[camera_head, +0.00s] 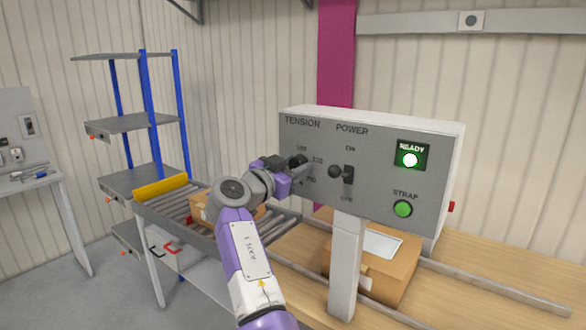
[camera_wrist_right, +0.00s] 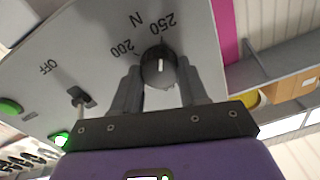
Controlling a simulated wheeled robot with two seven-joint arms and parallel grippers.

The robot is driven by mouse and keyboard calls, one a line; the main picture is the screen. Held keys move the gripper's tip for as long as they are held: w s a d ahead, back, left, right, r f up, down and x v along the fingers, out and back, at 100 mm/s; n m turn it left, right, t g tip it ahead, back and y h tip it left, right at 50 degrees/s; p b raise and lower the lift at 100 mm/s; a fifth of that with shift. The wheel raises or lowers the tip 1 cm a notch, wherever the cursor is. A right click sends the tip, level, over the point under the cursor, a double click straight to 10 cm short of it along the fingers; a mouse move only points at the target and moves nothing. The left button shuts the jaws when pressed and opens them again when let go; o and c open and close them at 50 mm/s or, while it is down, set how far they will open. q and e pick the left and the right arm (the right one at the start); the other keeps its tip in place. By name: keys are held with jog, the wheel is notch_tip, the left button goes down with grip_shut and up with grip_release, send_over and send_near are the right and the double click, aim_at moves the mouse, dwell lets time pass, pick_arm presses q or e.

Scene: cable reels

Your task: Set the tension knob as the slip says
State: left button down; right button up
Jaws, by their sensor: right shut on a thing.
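The grey control panel (camera_head: 375,190) stands on a post, with the dark tension knob (camera_head: 299,161) at its left. My right gripper (camera_head: 287,168) is at the knob, partly hiding it. In the right wrist view, the gripper (camera_wrist_right: 159,88) is shut with its fingers on both sides of the tension knob (camera_wrist_right: 158,70). The knob's white mark points roughly toward the printed 250; 200 is also readable. A white sheet (camera_head: 382,245) lies on a cardboard box (camera_head: 375,275); its writing is too small to read. My left gripper is out of view.
The power switch (camera_head: 343,174) sits just right of the knob. The ready lamp (camera_head: 410,160) glows green above the green strap button (camera_head: 403,209). A roller conveyor (camera_head: 180,205) carries another box (camera_head: 199,209) behind my arm. A shelf rack (camera_head: 125,123) stands at the left.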

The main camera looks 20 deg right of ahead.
jog(key=shift+m, duration=0.3)
dwell(0.4)
jog(key=o, duration=1.1)
jog(key=shift+c, duration=0.2)
jog(key=b+v, duration=0.3)
jog(key=v, duration=0.4)
jog(key=shift+s+a, duration=0.2)
